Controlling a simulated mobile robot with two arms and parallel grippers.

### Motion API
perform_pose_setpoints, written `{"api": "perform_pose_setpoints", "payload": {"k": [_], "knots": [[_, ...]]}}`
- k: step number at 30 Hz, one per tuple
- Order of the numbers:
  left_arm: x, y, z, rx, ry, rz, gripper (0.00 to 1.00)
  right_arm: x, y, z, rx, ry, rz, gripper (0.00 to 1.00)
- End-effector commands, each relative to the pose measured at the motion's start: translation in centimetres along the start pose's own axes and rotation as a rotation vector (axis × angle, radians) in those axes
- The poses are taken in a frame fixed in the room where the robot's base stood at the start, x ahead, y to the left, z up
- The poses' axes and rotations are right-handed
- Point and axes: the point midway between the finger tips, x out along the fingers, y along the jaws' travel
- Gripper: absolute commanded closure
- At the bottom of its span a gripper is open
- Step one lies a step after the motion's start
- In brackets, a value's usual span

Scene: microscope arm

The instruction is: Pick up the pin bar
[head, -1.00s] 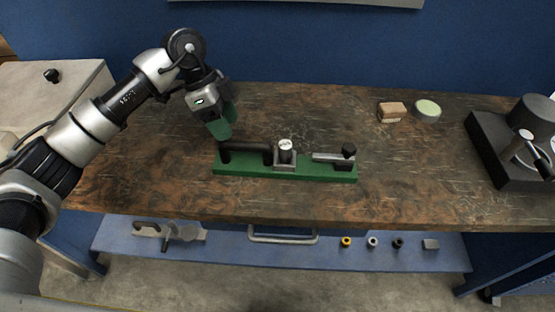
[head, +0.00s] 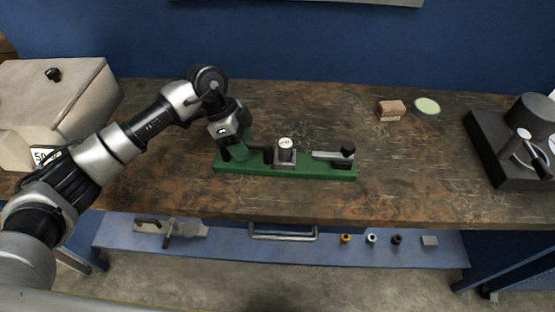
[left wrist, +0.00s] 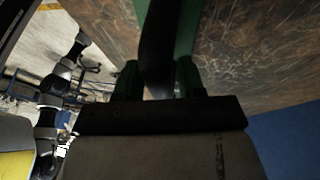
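A black bar (head: 257,145), which I take to be the pin bar, lies along the left part of a green base (head: 310,174) on the bench. Its left end is hidden by my gripper in the head view. My left gripper (head: 235,154) is down over that left part, with its green fingers pointing down. In the left wrist view the black bar (left wrist: 158,45) runs between the two fingers (left wrist: 158,80), one on each side. The fingers look open around it; any contact is not clear. My right gripper is in no view.
A metal post (head: 285,150) in a block and a grey bar with a black knob (head: 347,152) sit further right on the base. A wooden block (head: 391,110), a pale green disc (head: 427,107) and a dark device (head: 500,145) stand at right. Bench space between is clear.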

Motion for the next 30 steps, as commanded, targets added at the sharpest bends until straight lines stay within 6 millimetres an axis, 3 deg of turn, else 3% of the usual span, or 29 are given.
{"api": "perform_pose_setpoints", "payload": {"k": [1, 7, 8, 30], "knots": [[-0.02, 0.00, 0.00, 0.000, 0.000, 0.000, 0.68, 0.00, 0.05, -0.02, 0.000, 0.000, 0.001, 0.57], [-0.04, 0.00, 0.00, 0.000, 0.000, 0.000, 0.99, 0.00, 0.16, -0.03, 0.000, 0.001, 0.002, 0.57], [-0.04, 0.00, 0.00, 0.000, 0.000, 0.000, 1.00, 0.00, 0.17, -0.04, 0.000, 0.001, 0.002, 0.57], [-0.09, -0.01, -0.01, -0.001, 0.001, -0.001, 1.00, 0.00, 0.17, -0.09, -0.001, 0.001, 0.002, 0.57]]}}
